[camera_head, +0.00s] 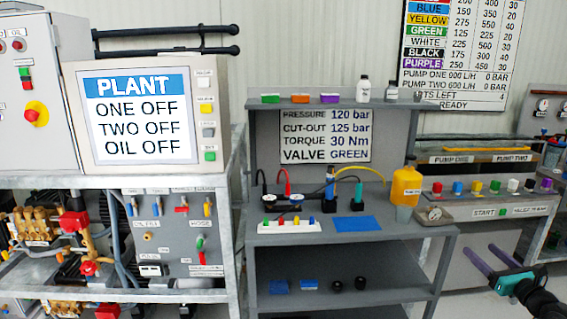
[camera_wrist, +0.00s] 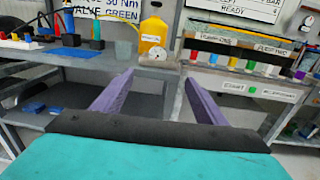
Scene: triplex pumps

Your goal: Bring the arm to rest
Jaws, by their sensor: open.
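My gripper (camera_head: 492,261) shows at the lower right of the head view, with two purple fingers spread apart. In the wrist view my gripper (camera_wrist: 160,92) is open, with nothing between its fingers. It points toward the gap between the grey bench and the control console, and it appears to touch nothing. Part of my arm shows at the lower right corner of the head view.
A grey bench (camera_head: 280,238) holds a yellow bottle (camera_head: 405,186), a blue mat (camera_head: 354,223) and a white strip of coloured pieces (camera_head: 290,226). A console (camera_head: 488,208) with coloured knobs stands at right. A plant screen (camera_head: 138,115) and pump rack (camera_head: 205,182) stand left.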

